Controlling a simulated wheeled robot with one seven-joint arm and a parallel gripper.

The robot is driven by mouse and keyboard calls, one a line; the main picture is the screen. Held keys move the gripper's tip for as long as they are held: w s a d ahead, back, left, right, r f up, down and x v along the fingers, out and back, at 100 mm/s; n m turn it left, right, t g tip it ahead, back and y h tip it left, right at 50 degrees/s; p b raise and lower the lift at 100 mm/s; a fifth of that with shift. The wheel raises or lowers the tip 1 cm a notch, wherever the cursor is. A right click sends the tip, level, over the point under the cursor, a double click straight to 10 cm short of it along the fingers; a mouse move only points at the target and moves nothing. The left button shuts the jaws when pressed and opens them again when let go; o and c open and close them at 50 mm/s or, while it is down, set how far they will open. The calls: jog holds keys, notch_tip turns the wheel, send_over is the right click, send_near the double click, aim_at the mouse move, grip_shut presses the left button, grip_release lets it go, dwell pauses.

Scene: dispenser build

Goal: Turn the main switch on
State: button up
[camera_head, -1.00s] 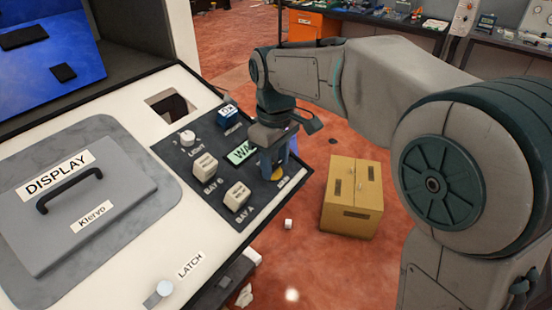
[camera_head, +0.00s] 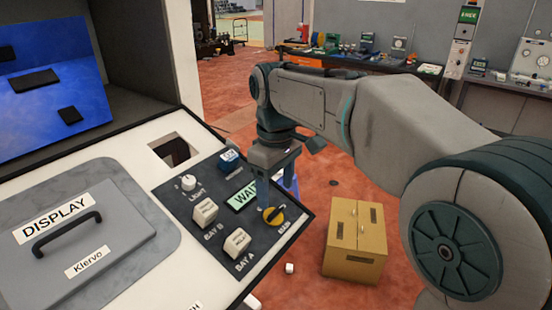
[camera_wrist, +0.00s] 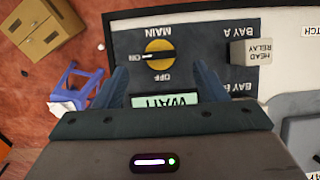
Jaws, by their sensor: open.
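The main switch is a round yellow knob (camera_head: 273,215) at the right corner of the dark control panel (camera_head: 222,237). My gripper (camera_head: 279,196) is above and just behind the knob in the head view, fingers down. In the wrist view, my gripper (camera_wrist: 160,80) is open, one finger on each side, with nothing between its fingers. The fingers appear clear of the knob.
A green WAIT display (camera_head: 241,196), a LIGHT knob (camera_head: 188,183), a blue switch (camera_head: 229,158) and white BAY A (camera_head: 237,241) and BAY B (camera_head: 205,213) blocks share the panel. A cardboard box (camera_head: 356,242) and a blue stool (camera_wrist: 76,88) stand on the floor.

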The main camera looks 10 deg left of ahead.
aim_at(276, 211)
notch_tip(276, 211, up, 8)
jog(key=shift+r, duration=0.2)
dwell(0.3)
jog(key=s+d+f+m+t, duration=0.1)
jog(key=s+d+f+m, duration=0.2)
jog(key=d, duration=0.4)
jog(key=s+d+f+m+t, duration=0.1)
jog(key=s+d+f+m, duration=0.15)
jog(key=d, duration=0.45)
jog(key=s+d+f+m+t, duration=0.1)
jog(key=s+d+f+m, duration=0.1)
jog(key=d+f+m, duration=0.35)
jog(key=s+d+f+m+t, duration=0.1)
jog(key=s+d+f+m, duration=0.1)
jog(key=s+d+f, duration=0.4)
jog(key=shift+s+d, duration=0.3)
jog(key=shift+d, duration=0.45)
jog(key=c, duration=0.6)
jog(key=shift+a, duration=0.15)
jog(key=shift+c, duration=0.2)
